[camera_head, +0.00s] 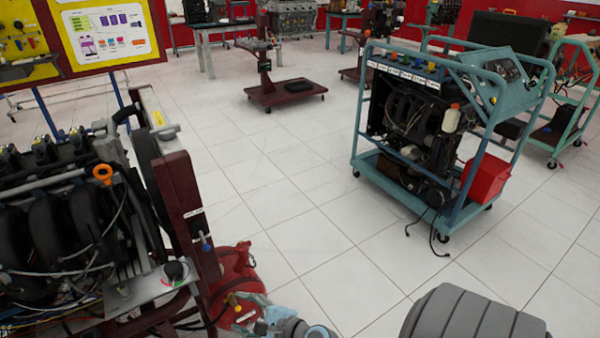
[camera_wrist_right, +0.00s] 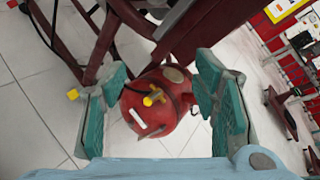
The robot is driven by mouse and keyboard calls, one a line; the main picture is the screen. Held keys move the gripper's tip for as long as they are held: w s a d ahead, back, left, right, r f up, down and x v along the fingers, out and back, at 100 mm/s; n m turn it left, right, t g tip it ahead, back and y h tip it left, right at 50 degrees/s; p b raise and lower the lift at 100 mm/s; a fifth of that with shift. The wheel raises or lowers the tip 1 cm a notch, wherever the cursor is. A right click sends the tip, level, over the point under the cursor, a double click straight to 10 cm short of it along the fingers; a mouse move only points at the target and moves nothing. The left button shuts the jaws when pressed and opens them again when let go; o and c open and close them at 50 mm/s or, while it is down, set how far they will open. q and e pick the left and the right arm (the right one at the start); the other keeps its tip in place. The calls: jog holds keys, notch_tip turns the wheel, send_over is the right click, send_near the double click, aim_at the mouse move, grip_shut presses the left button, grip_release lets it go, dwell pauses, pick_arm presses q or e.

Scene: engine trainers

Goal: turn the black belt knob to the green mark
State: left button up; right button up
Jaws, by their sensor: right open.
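The black belt knob (camera_head: 174,269) sits on a small grey metal plate at the front right of the left engine trainer (camera_head: 70,215). A small green patch shows beside the knob; which way the knob points is too small to tell. My right gripper (camera_head: 250,313) is low at the bottom of the head view, to the right of and below the knob, apart from it. In the right wrist view its teal fingers (camera_wrist_right: 160,78) are spread with nothing held. The knob cannot be made out in that view. My left gripper is not in view.
A red tank (camera_head: 235,275) with a yellow valve stands beside the trainer's dark red frame post (camera_head: 185,205); it shows beyond my fingers in the wrist view (camera_wrist_right: 165,120). A blue wheeled engine frame (camera_head: 440,210) stands to the right. Tiled floor between them is clear.

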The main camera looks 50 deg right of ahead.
jog(key=s+d+f+n+g+h+p, duration=0.1)
jog(key=s+f+n+g+p, duration=0.2)
jog(key=s, duration=0.5)
jog(key=s+d+f+n+g+h+p, duration=0.1)
jog(key=s+d+f+n+g+p, duration=0.1)
jog(key=s+f+n+p, duration=0.4)
jog(key=s+f+n+g, duration=0.1)
jog(key=n, duration=0.3)
jog(key=shift+s+f+g+h, duration=0.3)
jog(key=shift+s+h, duration=0.05)
jog(key=shift+h, duration=0.05)
jog(key=shift+d, duration=0.1)
